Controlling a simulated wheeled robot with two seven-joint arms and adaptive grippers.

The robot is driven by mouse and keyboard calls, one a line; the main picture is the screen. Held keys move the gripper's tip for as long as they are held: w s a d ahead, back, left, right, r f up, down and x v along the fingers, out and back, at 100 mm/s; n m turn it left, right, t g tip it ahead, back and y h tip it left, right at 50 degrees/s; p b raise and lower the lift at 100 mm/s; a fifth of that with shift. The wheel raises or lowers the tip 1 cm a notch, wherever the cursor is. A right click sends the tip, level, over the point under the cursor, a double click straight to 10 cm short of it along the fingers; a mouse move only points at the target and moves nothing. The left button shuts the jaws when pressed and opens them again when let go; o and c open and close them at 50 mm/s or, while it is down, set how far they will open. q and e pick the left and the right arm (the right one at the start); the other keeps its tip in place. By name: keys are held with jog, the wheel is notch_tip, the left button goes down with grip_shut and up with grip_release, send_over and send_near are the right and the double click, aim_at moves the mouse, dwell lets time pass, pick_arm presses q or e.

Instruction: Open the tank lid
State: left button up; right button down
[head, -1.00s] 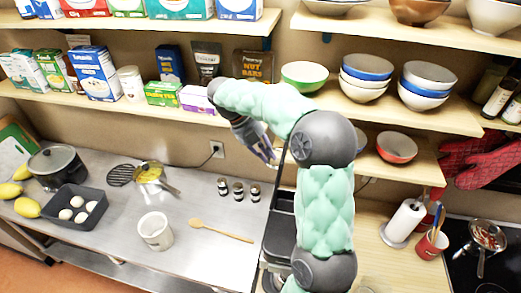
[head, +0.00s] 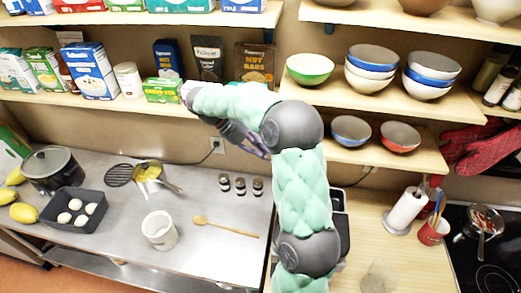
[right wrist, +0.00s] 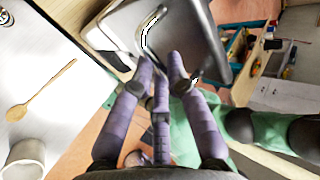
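My right gripper (head: 255,145) is in front of the back wall, below the lower shelf, with its purple fingers pointing down and right. In the head view the dark appliance (head: 341,228) is mostly hidden behind my right arm. I cannot clearly make out the tank lid or its state. My left gripper is out of view.
A white mug (head: 159,230), wooden spoon (head: 226,227) and small jars (head: 240,186) stand or lie on the left counter. A clear glass (head: 379,277) and paper roll (head: 406,210) stand at right.

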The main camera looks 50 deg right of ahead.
jog(key=c, duration=1.4)
grip_release()
jog(key=shift+a+f, duration=0.2)
jog(key=shift+f, duration=0.5)
jog(key=shift+o, duration=0.9)
jog(key=shift+d, duration=0.1)
jog(key=shift+w+d+r, duration=0.1)
jog(key=shift+w+r, duration=0.1)
jog(key=shift+r, duration=0.15)
jog(key=v, duration=0.7)
jog(key=shift+w, duration=0.15)
